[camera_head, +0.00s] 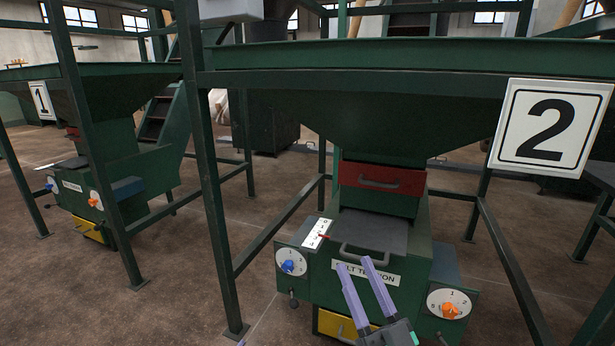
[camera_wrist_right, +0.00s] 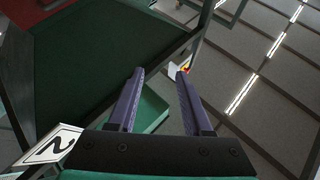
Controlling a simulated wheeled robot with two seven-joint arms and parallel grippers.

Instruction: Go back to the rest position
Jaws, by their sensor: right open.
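My right gripper (camera_head: 362,278) shows at the bottom of the head view, with two purple fingers spread apart and nothing between them. It is in front of the green machine with the belt tension label (camera_head: 366,273), overlapping that label in the picture. In the right wrist view the fingers (camera_wrist_right: 160,72) are apart and empty. They point up past the dark green hopper (camera_wrist_right: 90,60) towards the ceiling.
Station 2 has a number sign (camera_head: 551,127), a red drawer (camera_head: 383,178), a blue knob (camera_head: 288,266), an orange knob (camera_head: 449,310) and a yellow drawer (camera_head: 338,325). Green frame posts (camera_head: 213,190) stand around it. Station 1 (camera_head: 120,190) is at left. Brown floor (camera_head: 185,270) lies open between them.

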